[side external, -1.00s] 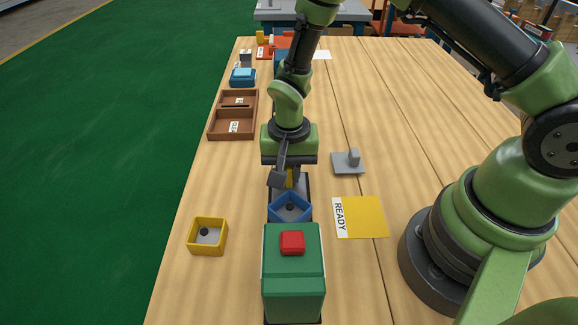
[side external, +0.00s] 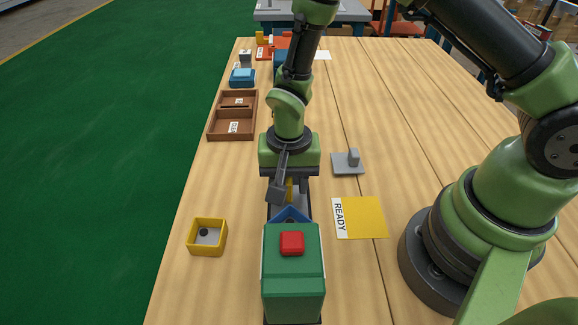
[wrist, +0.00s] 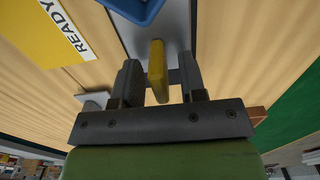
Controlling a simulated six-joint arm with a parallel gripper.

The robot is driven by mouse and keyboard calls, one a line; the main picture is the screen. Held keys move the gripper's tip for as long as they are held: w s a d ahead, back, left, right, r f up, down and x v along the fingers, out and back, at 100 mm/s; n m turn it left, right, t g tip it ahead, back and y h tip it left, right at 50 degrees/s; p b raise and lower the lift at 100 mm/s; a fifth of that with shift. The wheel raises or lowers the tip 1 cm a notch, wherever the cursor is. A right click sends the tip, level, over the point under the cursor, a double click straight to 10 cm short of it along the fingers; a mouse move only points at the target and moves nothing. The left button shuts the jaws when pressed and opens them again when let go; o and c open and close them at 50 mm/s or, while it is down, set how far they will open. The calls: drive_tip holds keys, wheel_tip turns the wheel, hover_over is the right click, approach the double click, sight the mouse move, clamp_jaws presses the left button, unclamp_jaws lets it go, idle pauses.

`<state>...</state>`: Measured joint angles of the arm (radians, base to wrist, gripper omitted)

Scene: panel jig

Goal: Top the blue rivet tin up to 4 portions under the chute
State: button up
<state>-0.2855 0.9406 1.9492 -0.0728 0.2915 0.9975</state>
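The blue tin (side external: 291,214) is on the grey track (side external: 305,207), close against the green dispenser (side external: 293,282), which hides most of it; a dark spot shows inside. Its front corner shows in the wrist view (wrist: 140,8). A yellow upright post (wrist: 157,70) stands on the track behind the tin. My gripper (wrist: 158,72) is lowered around this post, one finger on each side, with gaps visible between post and fingers. The chute outlet and the tin's full contents are hidden. A red button (side external: 292,243) tops the dispenser.
A yellow tin (side external: 207,237) with a dark piece stands left of the dispenser. A yellow READY pad (side external: 362,217) and a grey plate with a knob (side external: 348,162) lie to the right. A brown divided tray (side external: 232,116) and a blue item (side external: 242,77) stand farther back left.

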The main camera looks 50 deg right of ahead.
wheel_tip(320, 180, up, 10)
drive_tip(key=shift+f, duration=0.25)
drive_tip(key=shift+w+d+f+g+y, duration=0.4)
drive_tip(key=shift+w+d+g, duration=0.15)
drive_tip(key=shift+d+g, duration=0.25)
drive_tip(key=f, duration=0.3)
drive_tip(key=s+a+f+g+y, duration=0.1)
drive_tip(key=f, duration=0.2)
drive_tip(key=a+f+y, duration=0.1)
drive_tip(key=f, duration=0.2)
drive_tip(key=shift+s+g, duration=0.3)
